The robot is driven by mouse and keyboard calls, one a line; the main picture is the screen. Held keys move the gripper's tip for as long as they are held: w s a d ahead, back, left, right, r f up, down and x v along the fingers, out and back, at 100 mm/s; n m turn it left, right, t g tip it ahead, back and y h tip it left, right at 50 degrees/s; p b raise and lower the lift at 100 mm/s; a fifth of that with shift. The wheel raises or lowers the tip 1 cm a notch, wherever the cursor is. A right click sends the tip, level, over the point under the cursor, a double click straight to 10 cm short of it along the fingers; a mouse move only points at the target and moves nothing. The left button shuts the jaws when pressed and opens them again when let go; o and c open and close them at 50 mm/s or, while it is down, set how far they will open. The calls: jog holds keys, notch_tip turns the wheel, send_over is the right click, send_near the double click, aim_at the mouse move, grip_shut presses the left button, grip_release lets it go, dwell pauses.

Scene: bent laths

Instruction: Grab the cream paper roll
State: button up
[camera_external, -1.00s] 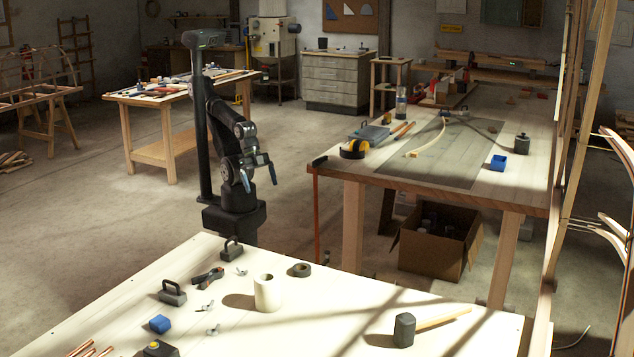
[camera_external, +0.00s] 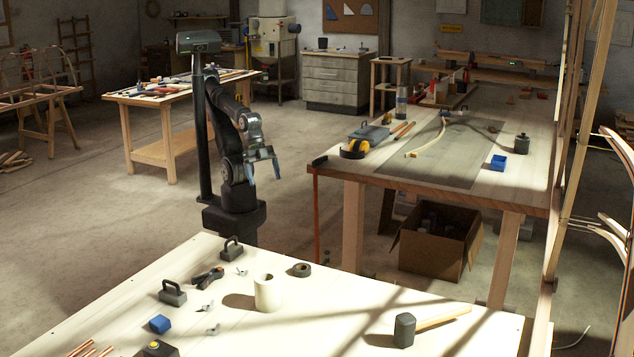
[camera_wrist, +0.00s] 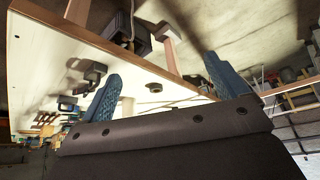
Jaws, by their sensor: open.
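The cream paper roll (camera_external: 267,293) stands upright on the pale near table, its hollow top facing up. My gripper (camera_external: 263,176) is open and empty, above and behind the table's far edge, well apart from the roll. In the wrist view the two blue fingers of my gripper (camera_wrist: 160,80) are spread wide. A pale upright piece between them, partly hidden by the left finger, looks like the roll (camera_wrist: 127,106).
A dark tape ring (camera_external: 301,270) lies just behind the roll. A mallet (camera_external: 405,329) lies to the right. Clamps (camera_external: 208,277), dark handled blocks (camera_external: 172,292), wing nuts and a blue block (camera_external: 160,324) lie to the left. The table between roll and mallet is clear.

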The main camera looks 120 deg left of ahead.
jog(key=w+d+r+m, duration=0.2)
jog(key=w+d+r, duration=0.5)
jog(key=w+d, duration=0.15)
jog(key=w+d+r+m+g, duration=0.1)
jog(key=w+d+r+m, duration=0.15)
jog(key=w+d, duration=0.6)
jog(key=m+g+h, duration=0.1)
jog(key=m+g, duration=0.1)
jog(key=m, duration=0.1)
send_over(268, 276)
jog(key=s+a, duration=0.2)
jog(key=a, duration=0.3)
notch_tip(268, 276, down, 5)
jog(key=shift+h, duration=0.3)
jog(key=x, duration=1.2)
jog(key=shift+f, duration=0.1)
jog(key=x, duration=0.5)
jog(key=shift+s+a+f, duration=0.25)
jog(key=shift+s+a, duration=0.05)
jog(key=shift+s, duration=0.05)
jog(key=c, duration=1.1)
jog(key=shift+r, duration=0.15)
